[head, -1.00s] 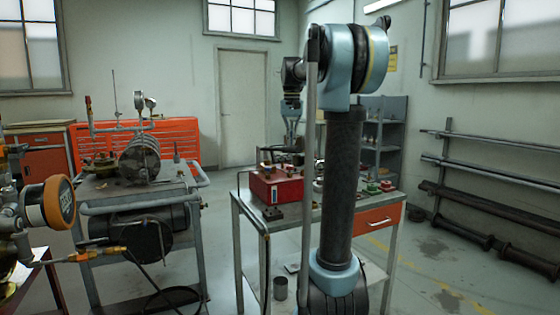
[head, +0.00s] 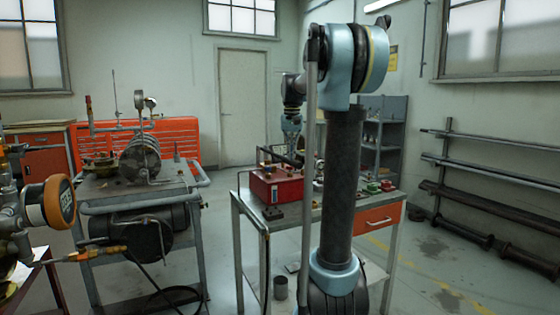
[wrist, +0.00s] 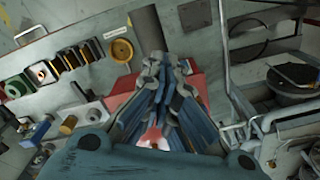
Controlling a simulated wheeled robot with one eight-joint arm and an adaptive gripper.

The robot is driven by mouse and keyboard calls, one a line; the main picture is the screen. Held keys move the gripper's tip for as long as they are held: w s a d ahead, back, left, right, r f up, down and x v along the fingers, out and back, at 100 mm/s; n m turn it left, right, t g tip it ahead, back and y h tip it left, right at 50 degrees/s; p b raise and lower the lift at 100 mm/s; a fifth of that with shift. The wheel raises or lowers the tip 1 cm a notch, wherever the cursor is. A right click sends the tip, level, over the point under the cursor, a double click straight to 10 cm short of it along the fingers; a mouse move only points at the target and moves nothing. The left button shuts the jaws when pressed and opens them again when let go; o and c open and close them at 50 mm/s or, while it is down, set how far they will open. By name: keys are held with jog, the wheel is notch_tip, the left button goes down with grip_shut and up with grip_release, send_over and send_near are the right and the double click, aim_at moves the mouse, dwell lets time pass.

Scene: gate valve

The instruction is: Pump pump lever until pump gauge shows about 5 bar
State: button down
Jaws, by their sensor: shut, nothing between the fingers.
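The red pump box (head: 275,186) sits on the grey workbench, and part of it shows as red behind my gripper in the wrist view (wrist: 122,84). A dark bar (head: 279,157), seemingly the pump lever, slants over the box. A thick dark bar (wrist: 148,28) also stands beyond my fingertips in the wrist view. My gripper (wrist: 166,66) is shut and empty, with its tips close to that bar; I cannot tell whether they touch. In the head view my gripper (head: 292,140) is small, just above the box. No pump gauge reading is legible.
The workbench (head: 240,205) has several small parts and an orange drawer (head: 377,220). A pump cart (head: 140,210) stands left. An orange-rimmed gauge (head: 50,203) on pipework is at far left. A pipe rack (head: 480,190) lines the right wall.

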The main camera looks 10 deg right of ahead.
jog(key=shift+f, duration=1.75)
notch_tip(320, 180, up, 10)
jog(key=shift+r, duration=0.2)
dwell(1.2)
jog(key=shift+f, duration=3.8)
notch_tip(320, 180, up, 8)
jog(key=shift+f, duration=0.2)
